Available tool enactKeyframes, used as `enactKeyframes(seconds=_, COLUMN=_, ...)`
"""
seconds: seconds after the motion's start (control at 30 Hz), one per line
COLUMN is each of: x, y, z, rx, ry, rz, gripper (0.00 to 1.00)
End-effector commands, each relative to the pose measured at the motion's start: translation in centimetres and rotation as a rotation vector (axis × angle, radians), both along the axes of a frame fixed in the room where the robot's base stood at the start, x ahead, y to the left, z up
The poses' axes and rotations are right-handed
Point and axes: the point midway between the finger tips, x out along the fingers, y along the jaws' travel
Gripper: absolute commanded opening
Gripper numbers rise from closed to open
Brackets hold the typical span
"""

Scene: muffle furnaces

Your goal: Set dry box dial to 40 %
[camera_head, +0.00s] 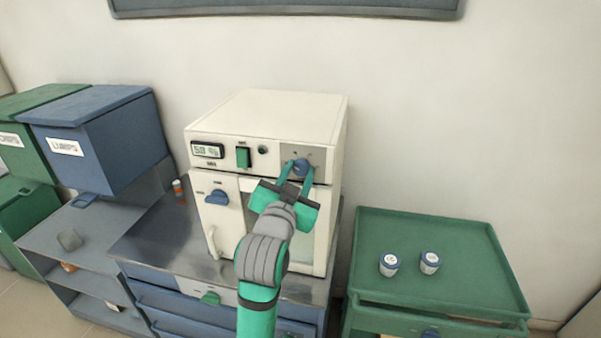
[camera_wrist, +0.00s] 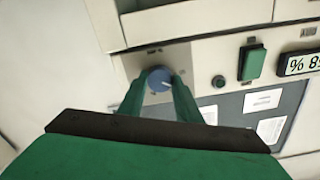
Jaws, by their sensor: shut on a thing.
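The dry box (camera_head: 265,115) is a white cabinet on a metal-topped bench. Its blue round dial (camera_head: 301,167) sits on a grey panel at the upper right of the front. The display (camera_head: 207,150) at the upper left seems to read 58 %, though the last digit is hard to tell. My gripper (camera_head: 296,176) is at the dial, its green fingers on either side of it. In the wrist view the dial (camera_wrist: 159,79) sits between the two fingertips, which are shut on it. A pale pointer mark shows on its face.
A green switch (camera_head: 243,157) and a small dark knob (camera_head: 262,150) are left of the dial. A blue door latch (camera_head: 216,197) is below the display. A green cart (camera_head: 440,235) with two small jars stands right; blue and green bins (camera_head: 95,135) stand left.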

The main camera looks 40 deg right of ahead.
Motion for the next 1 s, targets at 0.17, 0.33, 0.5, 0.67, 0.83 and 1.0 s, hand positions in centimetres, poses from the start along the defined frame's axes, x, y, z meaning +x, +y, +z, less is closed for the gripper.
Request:
enactKeyframes(seconds=0.17, x=0.0, y=0.09, z=-0.11, rx=0.107, ry=-0.121, rz=0.001, gripper=0.08)
enactKeyframes(seconds=0.33, x=-0.03, y=0.04, z=-0.09, rx=0.194, ry=-0.224, rz=0.001, gripper=0.08)
enactKeyframes(seconds=0.5, x=-0.02, y=0.04, z=-0.09, rx=0.262, ry=-0.302, rz=0.001, gripper=0.08)
enactKeyframes(seconds=0.67, x=-0.05, y=0.01, z=-0.1, rx=0.304, ry=-0.353, rz=0.0, gripper=0.08)
enactKeyframes(seconds=0.83, x=-0.04, y=0.01, z=-0.11, rx=0.329, ry=-0.382, rz=0.0, gripper=0.08)
enactKeyframes(seconds=1.0, x=-0.06, y=-0.01, z=-0.12, rx=0.338, ry=-0.393, rz=-0.001, gripper=0.08)
